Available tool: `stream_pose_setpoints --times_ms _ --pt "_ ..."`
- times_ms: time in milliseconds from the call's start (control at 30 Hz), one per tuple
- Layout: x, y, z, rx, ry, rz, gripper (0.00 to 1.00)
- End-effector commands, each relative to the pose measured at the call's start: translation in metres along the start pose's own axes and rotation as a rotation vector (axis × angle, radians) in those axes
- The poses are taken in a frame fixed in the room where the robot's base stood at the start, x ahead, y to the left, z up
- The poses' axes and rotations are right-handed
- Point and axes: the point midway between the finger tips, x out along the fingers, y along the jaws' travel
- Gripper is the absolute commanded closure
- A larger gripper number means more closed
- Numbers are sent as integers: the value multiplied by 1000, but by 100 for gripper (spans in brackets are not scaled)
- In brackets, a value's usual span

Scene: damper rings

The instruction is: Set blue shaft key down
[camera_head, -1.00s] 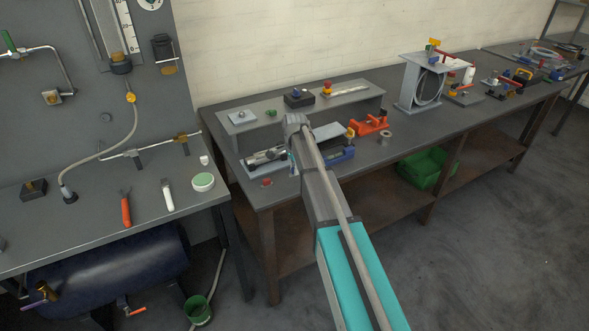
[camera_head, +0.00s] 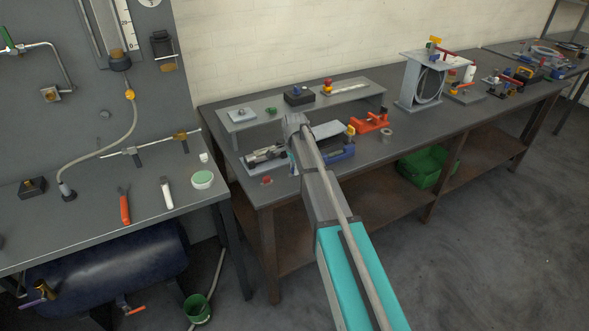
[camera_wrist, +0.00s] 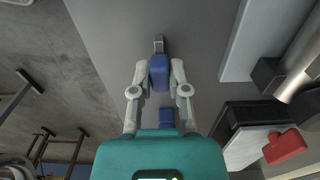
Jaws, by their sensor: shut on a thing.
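The blue shaft key (camera_wrist: 159,72) is between the two fingers of my gripper (camera_wrist: 160,68) in the wrist view. It has a blue body, and a short grey end sticks out past the fingertips over a plain grey surface. My gripper is shut on it. I cannot tell whether the key touches the surface. A second blue piece (camera_wrist: 167,118) shows nearer the palm, between the finger bases; I cannot tell whether it belongs to the key. In the head view, my arm hides most of the gripper and the key above the left end of the bench.
The grey bench (camera_head: 400,150) holds a raised shelf (camera_head: 352,101), an orange fixture (camera_head: 369,122), a blue vise-like tool (camera_head: 340,153), a metal cylinder fixture (camera_head: 264,156) and a red knob (camera_head: 267,180). In the wrist view, a red block (camera_wrist: 285,146) lies right; the bench edge and floor lie left.

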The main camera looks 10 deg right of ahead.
Motion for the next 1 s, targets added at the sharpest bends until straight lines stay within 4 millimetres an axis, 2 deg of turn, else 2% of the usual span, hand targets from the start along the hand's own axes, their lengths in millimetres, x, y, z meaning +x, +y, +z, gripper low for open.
stream_pose_setpoints --times_ms 267,300,467,500,1000 --pt "4 0 0 0 0 0 100" --pt "3 0 0 0 0 0 71" --pt "3 0 0 0 0 0 41" --pt "3 0 0 0 0 0 38" --pt "3 0 0 0 0 0 38"
